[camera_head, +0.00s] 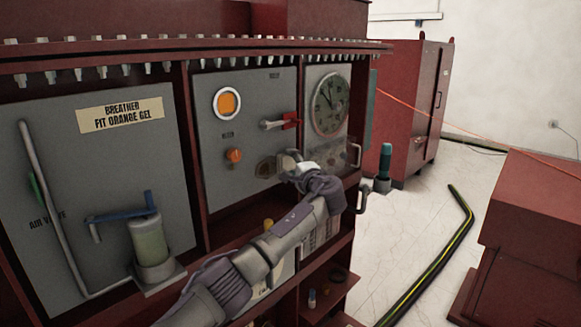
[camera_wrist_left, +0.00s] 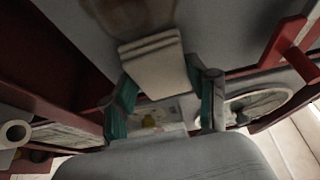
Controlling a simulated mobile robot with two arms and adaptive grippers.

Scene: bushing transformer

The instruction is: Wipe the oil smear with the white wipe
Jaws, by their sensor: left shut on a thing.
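The white wipe (camera_wrist_left: 152,62) is a folded pale pad between the teal-lined fingers of my left gripper (camera_wrist_left: 160,85) in the left wrist view. My left gripper is shut on it. In the head view my left gripper (camera_head: 289,162) is at the lower part of the middle grey panel, and the wipe is hard to make out there. The brown oil smear (camera_head: 265,168) shows on that panel just left of the gripper. In the left wrist view the smear (camera_wrist_left: 135,12) lies just beyond the wipe's far edge; I cannot tell whether the wipe touches the panel. My right gripper is not in view.
Above the smear are an orange knob (camera_head: 234,155) and a red lever (camera_head: 288,121). A round gauge (camera_head: 330,104) is at right. A blue-handled valve (camera_head: 148,235) stands at left. A shelf (camera_head: 327,291) lies below. Red cabinets and a black-yellow floor strip (camera_head: 436,265) are further right.

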